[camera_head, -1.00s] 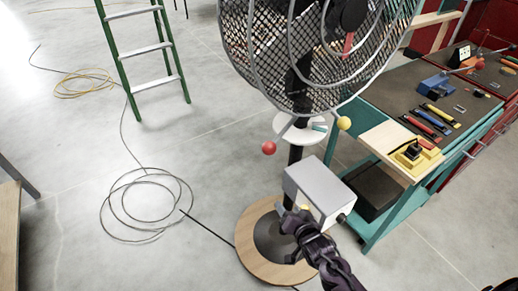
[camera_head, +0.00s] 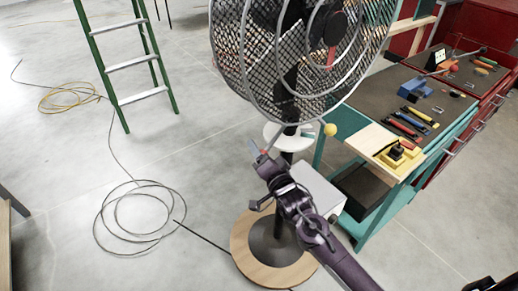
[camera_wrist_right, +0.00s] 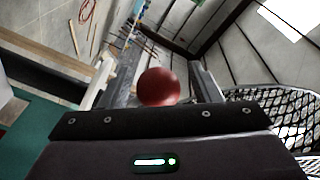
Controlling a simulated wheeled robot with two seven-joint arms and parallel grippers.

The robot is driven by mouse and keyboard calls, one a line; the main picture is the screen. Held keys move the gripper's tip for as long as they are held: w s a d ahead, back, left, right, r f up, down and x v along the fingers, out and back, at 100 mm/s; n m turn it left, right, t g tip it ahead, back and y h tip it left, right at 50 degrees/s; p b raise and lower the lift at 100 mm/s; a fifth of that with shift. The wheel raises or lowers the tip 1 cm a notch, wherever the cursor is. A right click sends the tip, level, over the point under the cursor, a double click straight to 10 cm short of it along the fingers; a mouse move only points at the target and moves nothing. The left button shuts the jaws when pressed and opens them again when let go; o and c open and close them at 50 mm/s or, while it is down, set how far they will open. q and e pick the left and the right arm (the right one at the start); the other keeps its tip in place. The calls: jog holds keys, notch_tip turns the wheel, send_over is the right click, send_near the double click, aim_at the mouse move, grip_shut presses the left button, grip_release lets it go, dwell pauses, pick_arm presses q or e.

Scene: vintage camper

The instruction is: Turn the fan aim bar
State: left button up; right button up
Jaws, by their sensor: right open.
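The fan (camera_head: 245,60) stands on a black post, with its wire cage at the top of the head view. Below the cage the aim bar carries a yellow ball (camera_head: 330,129) at its right end. Its red ball is at the left end, mostly hidden by my right gripper in the head view. My right gripper (camera_head: 260,152) is open at that left end. In the right wrist view the red ball (camera_wrist_right: 158,87) sits between the two open fingers, and I cannot tell whether they touch it. My left gripper is not in view.
A grey box (camera_head: 318,190) and a round wooden base (camera_head: 245,262) are below my right arm. A teal workbench (camera_head: 375,215) with tools stands to the right. A green ladder (camera_head: 125,66) and cable coils (camera_head: 140,215) are on the left floor, which has free room.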

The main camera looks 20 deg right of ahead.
jog(key=shift+w+f, duration=0.1)
jog(key=shift+w, duration=0.4)
jog(key=shift+s, duration=0.1)
jog(key=shift+c, duration=0.5)
grip_shut()
